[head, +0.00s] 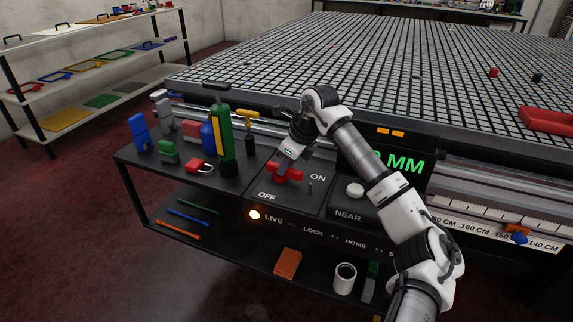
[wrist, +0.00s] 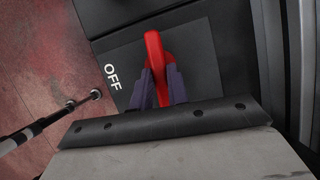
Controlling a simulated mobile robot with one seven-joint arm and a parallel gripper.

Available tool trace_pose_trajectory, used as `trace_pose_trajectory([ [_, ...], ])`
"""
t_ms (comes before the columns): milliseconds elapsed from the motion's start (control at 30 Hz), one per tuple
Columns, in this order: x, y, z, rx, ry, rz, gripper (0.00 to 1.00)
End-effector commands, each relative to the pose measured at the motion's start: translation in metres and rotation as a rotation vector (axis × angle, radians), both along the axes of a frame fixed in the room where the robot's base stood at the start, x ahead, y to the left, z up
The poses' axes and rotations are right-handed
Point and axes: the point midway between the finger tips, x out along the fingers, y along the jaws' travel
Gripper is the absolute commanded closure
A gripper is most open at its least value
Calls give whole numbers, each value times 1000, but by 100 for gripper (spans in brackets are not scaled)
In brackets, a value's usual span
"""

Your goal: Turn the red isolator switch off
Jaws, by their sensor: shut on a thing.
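The red isolator switch (head: 285,172) is a red handle on a dark panel (head: 295,196) at the front of the table, with OFF marked at its lower left and ON at its upper right. In the head view my gripper (head: 288,162) reaches down onto the handle and hides part of it. In the wrist view the red handle (wrist: 157,65) stands between my two dark fingers (wrist: 158,88), which are shut on it. The OFF label shows to the left of the handle there. The lamp beside LIVE (head: 255,214) glows.
A green bottle (head: 225,135), a red padlock (head: 201,166) and a blue block (head: 139,131) stand left of the panel. A white knob (head: 354,190) and a display reading MM (head: 404,164) are to its right. A large grid table (head: 330,60) lies behind.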

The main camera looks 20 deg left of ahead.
Motion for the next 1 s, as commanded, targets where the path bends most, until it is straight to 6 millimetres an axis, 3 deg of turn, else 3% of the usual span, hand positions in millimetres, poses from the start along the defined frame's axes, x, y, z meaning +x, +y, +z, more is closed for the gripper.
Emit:
trace_pose_trajectory([
  [1000, -12, 8, -3, -3, -5, -924, 100],
])
